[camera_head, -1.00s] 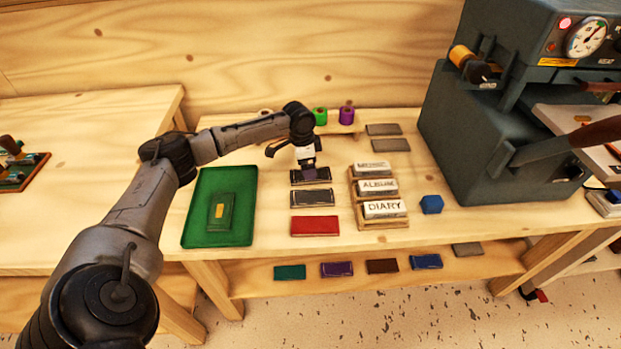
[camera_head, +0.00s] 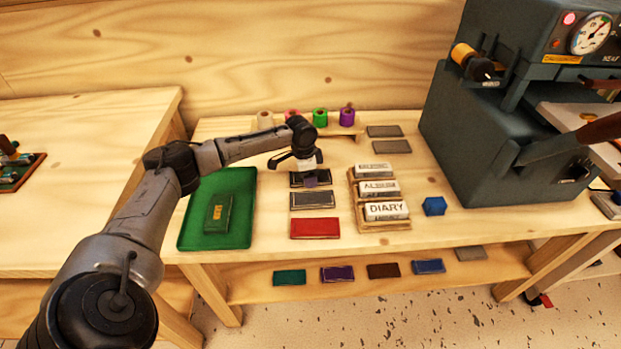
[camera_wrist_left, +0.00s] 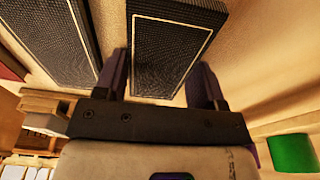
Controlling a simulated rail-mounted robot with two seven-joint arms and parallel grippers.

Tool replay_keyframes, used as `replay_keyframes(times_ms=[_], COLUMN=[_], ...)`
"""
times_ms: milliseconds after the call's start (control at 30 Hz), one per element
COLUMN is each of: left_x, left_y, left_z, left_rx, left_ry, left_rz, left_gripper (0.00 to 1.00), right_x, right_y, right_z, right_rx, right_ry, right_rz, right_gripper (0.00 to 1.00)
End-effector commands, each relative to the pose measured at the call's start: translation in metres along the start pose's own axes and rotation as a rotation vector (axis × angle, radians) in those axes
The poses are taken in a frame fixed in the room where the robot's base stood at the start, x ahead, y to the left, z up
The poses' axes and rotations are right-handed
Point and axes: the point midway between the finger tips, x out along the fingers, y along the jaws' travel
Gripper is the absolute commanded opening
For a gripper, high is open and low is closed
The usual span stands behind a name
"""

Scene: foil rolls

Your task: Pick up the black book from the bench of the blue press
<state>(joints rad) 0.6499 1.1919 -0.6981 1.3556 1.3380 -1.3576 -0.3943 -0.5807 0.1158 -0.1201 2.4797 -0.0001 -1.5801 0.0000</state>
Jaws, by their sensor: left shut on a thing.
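The black book (camera_head: 297,182) is at the far end of a column of flat books on the bench (camera_head: 275,215). My left gripper (camera_head: 311,180) is over it from above. In the left wrist view the black book (camera_wrist_left: 168,40), dark with a pale border line, lies between the two purple fingers of the left gripper (camera_wrist_left: 163,78), which is shut on it. I cannot tell whether the book is clear of the bench. The dark grey press (camera_head: 475,140) stands at the right with a blue block (camera_head: 434,206) beside it. My right gripper is out of view.
A dark grey book (camera_head: 313,200) and a red book (camera_head: 315,228) lie nearer. A green tray (camera_head: 188,232) holding a green book is left, a wooden rack (camera_head: 358,205) with labelled blocks right. Foil rolls (camera_head: 320,116) stand behind. Several books lie on the lower shelf (camera_head: 345,290).

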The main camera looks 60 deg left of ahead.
Motion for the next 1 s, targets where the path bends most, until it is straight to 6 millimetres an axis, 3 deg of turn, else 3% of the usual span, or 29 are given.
replay_keyframes(times_ms=[133, 467, 667, 800, 1000], left_x=[0.000, -0.004, -0.024, -0.049, -0.064], left_y=[0.000, 0.000, 0.000, -0.001, 0.026], left_z=[0.000, -0.001, -0.004, -0.008, -0.044], left_rx=[0.000, 0.000, 0.000, 0.001, 0.005], left_ry=[0.000, 0.001, 0.001, 0.003, 0.005], left_rz=[0.000, -0.001, -0.001, -0.001, 0.003], left_gripper=[0.39, 0.38, 0.38, 0.38, 0.38], right_x=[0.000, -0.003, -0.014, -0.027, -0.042], right_y=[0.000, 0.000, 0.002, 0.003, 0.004], right_z=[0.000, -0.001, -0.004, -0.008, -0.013], right_rx=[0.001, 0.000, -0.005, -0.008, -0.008], right_ry=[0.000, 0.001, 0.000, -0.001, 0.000], right_rz=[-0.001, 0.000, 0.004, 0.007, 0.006], right_gripper=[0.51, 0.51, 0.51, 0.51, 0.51])
